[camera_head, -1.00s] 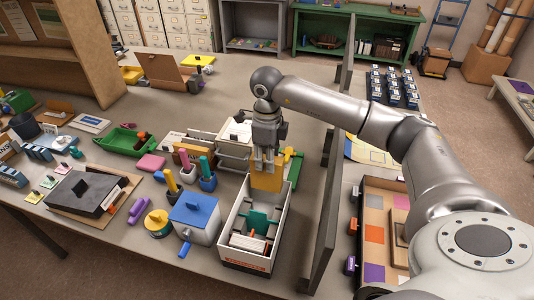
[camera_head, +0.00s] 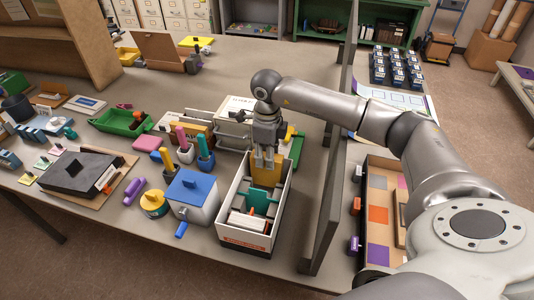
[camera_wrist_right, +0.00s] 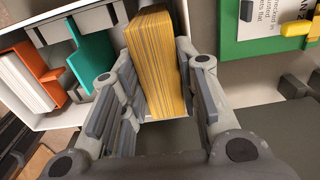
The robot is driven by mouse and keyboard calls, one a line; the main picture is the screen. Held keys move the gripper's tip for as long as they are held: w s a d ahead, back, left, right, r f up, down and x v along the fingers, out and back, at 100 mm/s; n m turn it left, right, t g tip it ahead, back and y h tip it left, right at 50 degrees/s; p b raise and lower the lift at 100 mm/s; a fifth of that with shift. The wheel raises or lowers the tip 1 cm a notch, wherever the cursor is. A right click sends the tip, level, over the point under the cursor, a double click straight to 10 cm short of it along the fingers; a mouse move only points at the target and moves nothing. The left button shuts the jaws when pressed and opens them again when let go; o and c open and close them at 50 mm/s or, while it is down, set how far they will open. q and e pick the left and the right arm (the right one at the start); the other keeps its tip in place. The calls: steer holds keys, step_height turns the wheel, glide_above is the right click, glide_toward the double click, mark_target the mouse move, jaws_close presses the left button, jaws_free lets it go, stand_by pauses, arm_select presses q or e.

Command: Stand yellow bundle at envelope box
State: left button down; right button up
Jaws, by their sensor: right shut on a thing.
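The yellow bundle (camera_head: 266,172) is upright between the fingers of my right gripper (camera_head: 265,156), at the back end of the white envelope box (camera_head: 228,214). Its lower part appears to be inside the box; its bottom edge is hidden, so I cannot tell whether it touches the floor. In the right wrist view the bundle (camera_wrist_right: 157,60) shows as a thick stack of yellow edges, with my right gripper's fingers (camera_wrist_right: 160,85) on both sides. A teal divider (camera_wrist_right: 92,52) stands apart from it in the box. My left gripper is not in view.
White envelopes (camera_head: 247,222) and an orange tab fill the box's front part. A blue-lidded container (camera_head: 193,192) stands close left of the box. A tall grey partition (camera_head: 330,215) runs along its right. A green clipboard (camera_head: 297,150) lies behind it.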

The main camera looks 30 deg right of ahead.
steer(key=o, duration=1.2)
steer(key=shift+c, duration=0.7)
steer(key=shift+r+p, duration=1.95)
steer(key=shift+r, duration=1.6)
step_height(320, 180, up, 12)
steer(key=shift+f, duration=0.1)
